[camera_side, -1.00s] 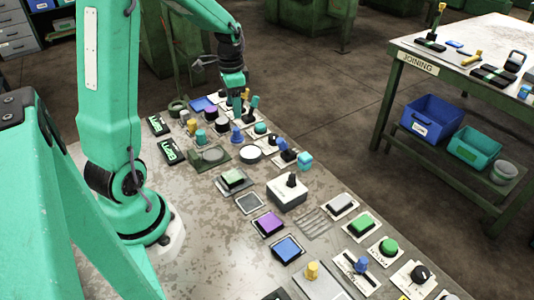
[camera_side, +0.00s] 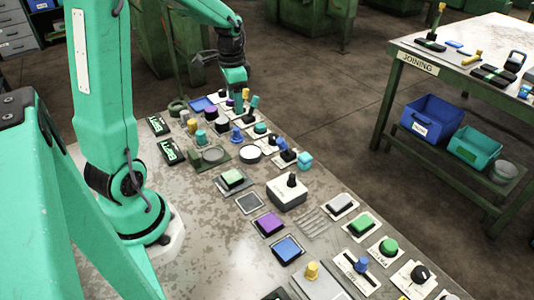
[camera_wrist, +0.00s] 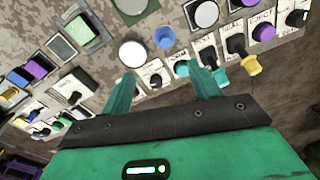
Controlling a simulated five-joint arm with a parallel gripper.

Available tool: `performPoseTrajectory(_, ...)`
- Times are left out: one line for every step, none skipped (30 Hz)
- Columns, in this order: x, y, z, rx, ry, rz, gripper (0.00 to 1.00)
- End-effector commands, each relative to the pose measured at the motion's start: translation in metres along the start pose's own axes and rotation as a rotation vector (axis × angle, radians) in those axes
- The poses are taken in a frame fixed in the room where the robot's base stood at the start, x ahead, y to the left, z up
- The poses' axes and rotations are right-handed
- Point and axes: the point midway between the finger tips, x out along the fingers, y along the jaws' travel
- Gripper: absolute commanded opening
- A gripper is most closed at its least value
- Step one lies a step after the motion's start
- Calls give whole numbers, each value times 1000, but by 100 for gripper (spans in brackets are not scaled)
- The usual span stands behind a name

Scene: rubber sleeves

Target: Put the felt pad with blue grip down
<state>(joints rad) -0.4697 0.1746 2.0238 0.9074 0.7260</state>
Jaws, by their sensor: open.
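A blue knob-shaped grip (camera_side: 236,135) stands upright on the bench among the panel parts, close to a pale round disc. It also shows in the wrist view (camera_wrist: 165,38), ahead of my fingers, beside a white disc (camera_wrist: 132,54). I take it for the felt pad's grip; its pad is too small to make out. My gripper (camera_side: 241,108) is low over the far end of the bench. In the wrist view, my gripper (camera_wrist: 160,82) is open, its two fingers apart, with nothing held between them.
A teal knob (camera_side: 260,128) and a yellow handle (camera_wrist: 252,64) stand close to my fingers. A grey box with a black knob (camera_side: 288,190) and several coloured buttons fill the near bench. Bare metal (camera_side: 185,215) lies at its left. The joining table (camera_side: 460,75) stands apart.

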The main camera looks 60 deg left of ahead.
Motion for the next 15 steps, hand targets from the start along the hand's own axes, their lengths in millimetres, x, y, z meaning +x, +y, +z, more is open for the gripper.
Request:
performPoseTrajectory(-7,7,-1,-3,12,-10,61)
performPoseTrajectory(-12,11,-1,-7,20,-16,61)
performPoseTrajectory(-18,18,-2,-14,31,-23,61)
performPoseTrajectory(-22,23,-2,-19,39,-29,61)
performPoseTrajectory(-27,28,-2,-26,49,-35,61)
performPoseTrajectory(-34,36,-1,-33,63,-43,61)
performPoseTrajectory(-38,42,-1,-40,73,-48,61)
performPoseTrajectory(-43,48,0,-47,84,-53,61)
performPoseTrajectory(-49,56,1,-56,99,-60,61)
performPoseTrajectory(-54,62,2,-63,111,-65,61)
performPoseTrajectory(-58,68,3,-70,123,-69,61)
performPoseTrajectory(-64,75,5,-79,139,-74,61)
performPoseTrajectory(-67,81,6,-85,150,-77,61)
performPoseTrajectory(-71,87,8,-93,162,-80,61)
performPoseTrajectory(-76,95,10,-102,179,-84,61)
